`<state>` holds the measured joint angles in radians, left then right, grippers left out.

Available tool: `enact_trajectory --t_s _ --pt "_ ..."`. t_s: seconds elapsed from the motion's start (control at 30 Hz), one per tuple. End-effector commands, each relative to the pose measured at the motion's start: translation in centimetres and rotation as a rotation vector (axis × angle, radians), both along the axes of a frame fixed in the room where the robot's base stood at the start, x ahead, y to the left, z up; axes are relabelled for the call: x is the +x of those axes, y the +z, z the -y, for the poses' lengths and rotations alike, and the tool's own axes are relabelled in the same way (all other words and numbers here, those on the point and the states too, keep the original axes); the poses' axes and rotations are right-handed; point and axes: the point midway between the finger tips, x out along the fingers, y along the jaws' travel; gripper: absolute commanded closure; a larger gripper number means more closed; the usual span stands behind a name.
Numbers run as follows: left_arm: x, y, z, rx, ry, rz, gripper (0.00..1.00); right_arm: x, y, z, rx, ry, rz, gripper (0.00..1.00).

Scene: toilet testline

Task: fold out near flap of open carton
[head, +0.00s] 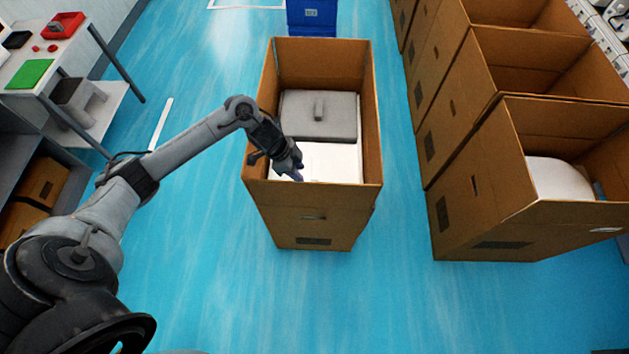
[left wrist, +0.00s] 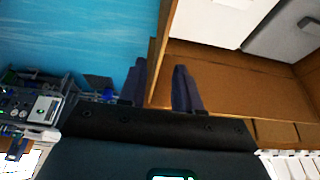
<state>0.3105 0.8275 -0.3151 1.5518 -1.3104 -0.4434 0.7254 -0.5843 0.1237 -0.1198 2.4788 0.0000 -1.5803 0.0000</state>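The open brown carton (head: 312,226) stands in the middle of the head view. Its near upper edge, where the near flap (head: 335,195) appears to stand upright, faces me. A white panel (head: 335,160) and a grey block-like part (head: 318,115) lie inside. My left gripper (head: 297,172) is over the near left part of the opening, close to the near edge. In the left wrist view its two dark fingers (left wrist: 160,88) are apart, with a cardboard edge (left wrist: 160,60) running between them. Contact with the cardboard cannot be told. My right gripper is out of view.
More open cartons (head: 480,190) stand in a row at the right, one holding a white part (head: 558,178). A blue bin (head: 312,18) is behind the carton. A workbench (head: 60,55) is at the far left. Blue floor (head: 400,290) is clear around the carton.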

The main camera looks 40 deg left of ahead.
Motion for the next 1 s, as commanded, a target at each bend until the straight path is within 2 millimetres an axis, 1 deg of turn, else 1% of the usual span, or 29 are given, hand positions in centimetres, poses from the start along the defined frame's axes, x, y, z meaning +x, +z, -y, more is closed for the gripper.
enact_trajectory --t_s 0.03,0.17,0.5,0.7,0.83,1.0 --pt "0.4 -0.1 0.1 -0.001 0.0 0.008 0.67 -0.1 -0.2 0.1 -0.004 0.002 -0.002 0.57" --pt "0.9 -1.0 0.6 -0.005 0.0 0.01 0.67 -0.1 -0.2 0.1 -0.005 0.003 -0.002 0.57" --pt "2.2 -6.0 2.2 -0.004 0.001 0.011 0.67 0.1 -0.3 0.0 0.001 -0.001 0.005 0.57" --pt "2.9 -8.3 2.9 -0.003 0.001 0.012 0.67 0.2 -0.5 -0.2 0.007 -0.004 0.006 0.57" --pt "3.0 -9.1 3.1 -0.002 0.0 0.012 0.67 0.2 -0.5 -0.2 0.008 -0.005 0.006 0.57" --pt "3.2 -9.5 3.3 -0.002 -0.001 0.013 0.67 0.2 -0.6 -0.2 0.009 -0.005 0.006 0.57"
